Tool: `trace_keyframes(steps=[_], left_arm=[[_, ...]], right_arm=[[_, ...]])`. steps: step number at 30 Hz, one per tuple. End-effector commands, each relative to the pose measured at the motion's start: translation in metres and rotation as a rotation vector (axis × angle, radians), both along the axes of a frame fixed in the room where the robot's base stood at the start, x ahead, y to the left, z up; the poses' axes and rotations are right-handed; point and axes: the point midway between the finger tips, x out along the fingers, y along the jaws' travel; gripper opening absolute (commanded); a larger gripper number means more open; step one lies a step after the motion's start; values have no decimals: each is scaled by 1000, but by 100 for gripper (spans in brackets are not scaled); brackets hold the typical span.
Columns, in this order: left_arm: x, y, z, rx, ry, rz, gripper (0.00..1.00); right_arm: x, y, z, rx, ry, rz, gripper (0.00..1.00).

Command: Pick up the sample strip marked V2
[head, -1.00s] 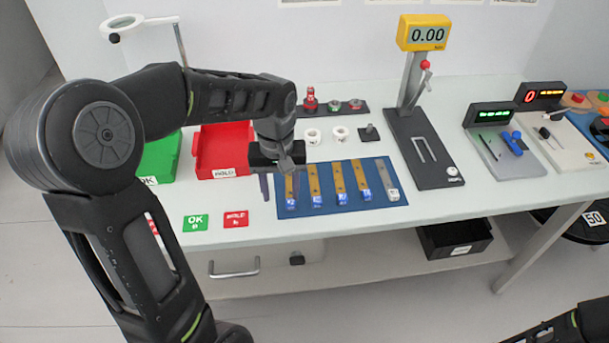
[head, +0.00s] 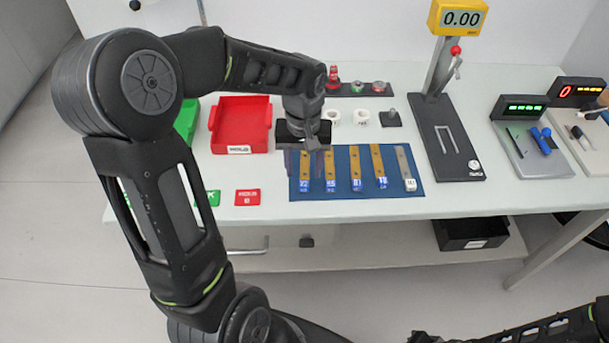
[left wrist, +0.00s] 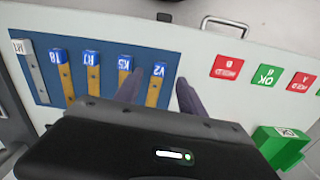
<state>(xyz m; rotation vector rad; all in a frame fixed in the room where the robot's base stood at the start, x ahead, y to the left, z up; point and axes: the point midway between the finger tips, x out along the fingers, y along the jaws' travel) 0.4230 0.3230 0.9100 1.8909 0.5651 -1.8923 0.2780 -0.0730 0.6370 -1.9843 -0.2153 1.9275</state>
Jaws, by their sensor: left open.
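The V2 strip (left wrist: 156,88) is a brass-coloured strip with a blue tag, at the end of a row on a blue mat (left wrist: 113,42). In the head view it is the leftmost strip (head: 304,172), its far end hidden under my gripper. My left gripper (head: 304,162) is open and points down over this strip. In the left wrist view its two fingers (left wrist: 158,92) stand on either side of the V2 strip, with nothing held. I cannot tell how far above the mat the fingertips are.
Strips K5 (left wrist: 122,76), R7 (left wrist: 92,75) and T8 (left wrist: 63,75) lie beside it, then a grey strip (head: 405,168). A red tray (head: 240,110) stands behind left. The scale stand (head: 445,140) is to the right. My right arm shows low right.

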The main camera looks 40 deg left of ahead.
Motion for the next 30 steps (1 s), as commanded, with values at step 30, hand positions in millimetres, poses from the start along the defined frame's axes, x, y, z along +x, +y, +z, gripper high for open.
trace_keyframes(steps=[30], left_arm=[[0, -1, -52, 1, -1, 0, 47]], right_arm=[[-1, -1, 10, -2, 4, -1, 0]])
